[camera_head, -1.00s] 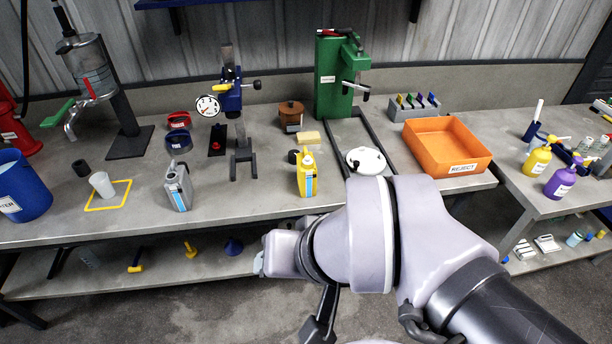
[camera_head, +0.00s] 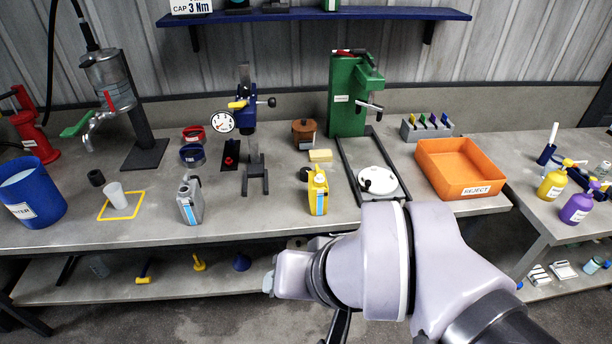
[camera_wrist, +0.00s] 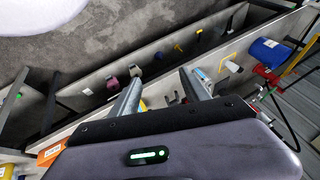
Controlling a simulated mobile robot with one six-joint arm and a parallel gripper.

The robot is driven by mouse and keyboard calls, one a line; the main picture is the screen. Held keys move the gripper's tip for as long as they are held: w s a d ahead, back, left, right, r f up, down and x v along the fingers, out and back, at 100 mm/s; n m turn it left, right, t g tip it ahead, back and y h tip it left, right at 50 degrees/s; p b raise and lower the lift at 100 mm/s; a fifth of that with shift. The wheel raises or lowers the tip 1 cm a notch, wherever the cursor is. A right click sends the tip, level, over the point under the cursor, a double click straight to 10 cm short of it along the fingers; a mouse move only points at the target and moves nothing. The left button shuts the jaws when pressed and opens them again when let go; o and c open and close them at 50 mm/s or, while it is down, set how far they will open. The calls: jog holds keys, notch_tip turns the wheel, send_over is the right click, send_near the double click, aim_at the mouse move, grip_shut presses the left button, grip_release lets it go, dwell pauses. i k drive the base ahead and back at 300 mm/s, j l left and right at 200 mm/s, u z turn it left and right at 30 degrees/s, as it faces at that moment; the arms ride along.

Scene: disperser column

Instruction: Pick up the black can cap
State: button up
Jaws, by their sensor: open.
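A small black round piece (camera_head: 304,174), possibly the black can cap, shows beside the yellow can (camera_head: 319,193) on the workbench. Another small dark piece (camera_head: 366,184) shows at the white round dish (camera_head: 378,179). A black cylinder (camera_head: 96,177) stands near the white cup at the left. I cannot tell for certain which is the cap. My gripper (camera_wrist: 160,77) is open in the wrist view, its two fingers apart with nothing seen held between them. In the head view my arm is in front of the bench edge and the fingers are not clearly seen.
A grey can (camera_head: 190,201) stands left of the yellow can. An orange reject bin (camera_head: 461,168) and a green press (camera_head: 350,98) stand to the right and behind. A blue bucket (camera_head: 33,194) is at far left. A lower shelf (camera_head: 110,288) holds small tools.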

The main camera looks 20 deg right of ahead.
aim_at(304, 171)
jog(key=i+j+z, duration=0.15)
jog(key=i+z, duration=0.25)
jog(key=i+j+z, duration=0.35)
jog(key=i, duration=0.25)
jog(key=i+j+z, duration=0.4)
jog(key=i, duration=0.05)
